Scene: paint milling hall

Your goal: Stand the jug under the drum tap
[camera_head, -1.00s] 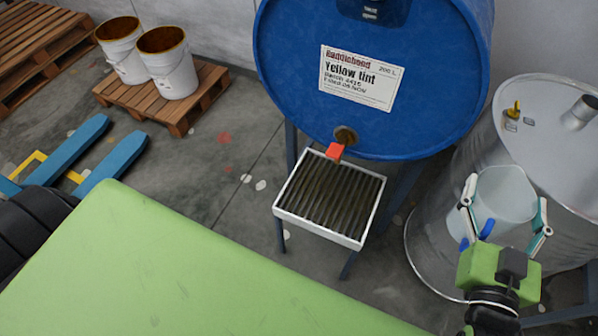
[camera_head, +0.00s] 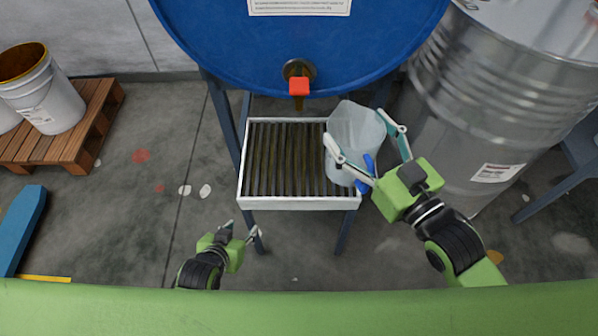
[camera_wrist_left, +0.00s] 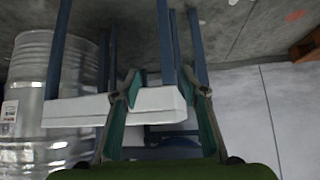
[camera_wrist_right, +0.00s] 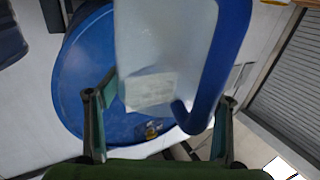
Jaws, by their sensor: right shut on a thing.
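The jug (camera_head: 354,138) is pale and translucent with a blue handle; the right wrist view shows its wall (camera_wrist_right: 160,50) close up. My right gripper (camera_head: 371,157) is shut on the jug and holds it at the right end of the slatted drip tray (camera_head: 300,204). I cannot tell whether its base touches the tray. The drum tap (camera_head: 299,87), with a red handle, is on the blue drum (camera_head: 215,40), left of the jug and above the slats. My left gripper (camera_head: 243,231) is open and empty, below the tray's front left corner in the picture.
A steel drum (camera_head: 480,110) stands close right of the jug and right arm. The tray is on a blue stand (camera_head: 222,118). A pallet (camera_head: 85,135) with white buckets (camera_head: 50,95) is at the left. Open floor (camera_head: 150,210) lies left of the stand.

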